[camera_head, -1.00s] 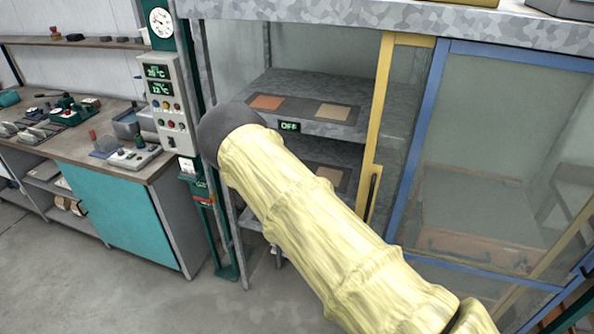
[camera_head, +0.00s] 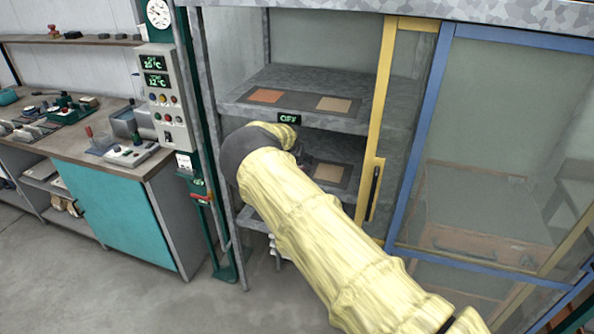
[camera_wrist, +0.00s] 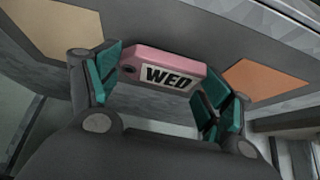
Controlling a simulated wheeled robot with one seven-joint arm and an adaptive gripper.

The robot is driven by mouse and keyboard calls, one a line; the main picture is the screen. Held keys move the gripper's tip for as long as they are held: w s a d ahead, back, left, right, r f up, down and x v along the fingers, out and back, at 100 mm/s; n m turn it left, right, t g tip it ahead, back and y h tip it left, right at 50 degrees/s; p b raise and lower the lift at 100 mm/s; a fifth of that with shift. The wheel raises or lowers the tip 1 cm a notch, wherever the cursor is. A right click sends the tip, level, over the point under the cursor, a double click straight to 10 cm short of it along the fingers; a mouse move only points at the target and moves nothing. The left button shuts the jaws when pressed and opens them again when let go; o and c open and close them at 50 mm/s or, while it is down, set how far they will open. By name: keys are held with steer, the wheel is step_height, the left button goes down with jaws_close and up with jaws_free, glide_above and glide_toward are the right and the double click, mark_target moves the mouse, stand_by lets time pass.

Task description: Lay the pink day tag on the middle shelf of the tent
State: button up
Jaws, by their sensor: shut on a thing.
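The pink day tag (camera_wrist: 165,70) shows "WED" on a white label in the wrist view. My gripper (camera_wrist: 160,78) is shut on it, with green pads at both ends. In the head view, my dark wrist is in front of the tent's middle shelf (camera_head: 348,147), and the fingers and tag are hidden. A tan square (camera_head: 327,172) shows on that shelf, right of my wrist. I cannot tell whether the tag touches the shelf.
The upper shelf (camera_head: 365,86) holds orange and tan squares, with an OFF display (camera_head: 289,118) at its front edge. A yellow-framed door (camera_head: 380,120) and a blue-framed panel (camera_head: 415,140) stand to the right. A control box (camera_head: 165,95) and a workbench (camera_head: 75,150) are to the left.

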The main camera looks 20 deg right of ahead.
steer(key=shift+s+f, duration=0.1)
steer(key=shift+f, duration=0.4)
steer(key=shift+a, duration=0.15)
steer(key=shift+s, duration=0.1)
steer(key=shift+f, duration=0.15)
steer(key=o, duration=0.9)
steer(key=shift+r, duration=0.2)
steer(key=b+v, duration=0.3)
steer(key=v, duration=0.9)
steer(key=shift+b, duration=0.35)
